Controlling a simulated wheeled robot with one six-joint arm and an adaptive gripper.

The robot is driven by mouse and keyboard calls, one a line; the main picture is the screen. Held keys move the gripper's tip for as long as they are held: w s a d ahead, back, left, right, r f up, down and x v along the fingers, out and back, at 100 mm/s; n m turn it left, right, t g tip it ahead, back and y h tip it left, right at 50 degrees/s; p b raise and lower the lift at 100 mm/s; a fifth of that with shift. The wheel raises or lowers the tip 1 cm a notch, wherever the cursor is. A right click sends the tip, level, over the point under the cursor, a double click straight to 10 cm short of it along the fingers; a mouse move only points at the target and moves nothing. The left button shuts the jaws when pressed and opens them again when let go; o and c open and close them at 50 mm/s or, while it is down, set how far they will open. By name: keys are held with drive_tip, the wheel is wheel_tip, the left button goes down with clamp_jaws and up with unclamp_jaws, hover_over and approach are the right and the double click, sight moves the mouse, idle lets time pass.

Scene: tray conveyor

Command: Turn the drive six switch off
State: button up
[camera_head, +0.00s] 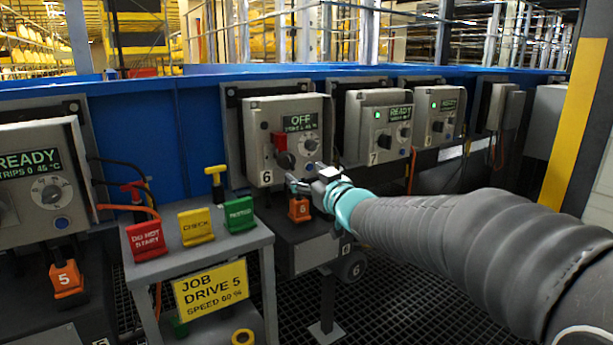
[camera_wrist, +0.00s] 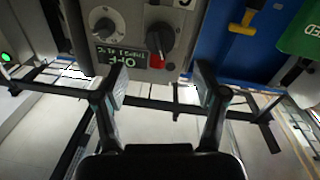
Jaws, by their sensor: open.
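The drive six box (camera_head: 262,115) is a grey cabinet marked 6, and its display (camera_head: 300,122) reads OFF. Its black rotary switch (camera_head: 286,160) sits below a red piece (camera_head: 279,141), with a grey dial (camera_head: 311,145) to the right. In the upside-down wrist view the black switch (camera_wrist: 159,38) lies ahead between my fingers, with the red piece (camera_wrist: 157,61) at its end. The display (camera_wrist: 122,56) there also reads OFF. My gripper (camera_head: 304,177) is open and empty, just below and in front of the box. It appears apart from the switch.
An orange tag (camera_head: 299,209) marked 6 hangs below the box. Boxes 7 (camera_head: 367,130) and 8 (camera_head: 425,125) stand right; a READY box (camera_head: 38,180) stands left.

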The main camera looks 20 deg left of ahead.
sight(291, 164)
drive_tip(key=b+v, duration=0.5)
drive_tip(key=x, duration=1.3)
drive_tip(key=shift+w+a, duration=0.25)
drive_tip(key=shift+a, duration=0.05)
drive_tip(key=shift+f, duration=0.1)
drive_tip(key=c, duration=1.1)
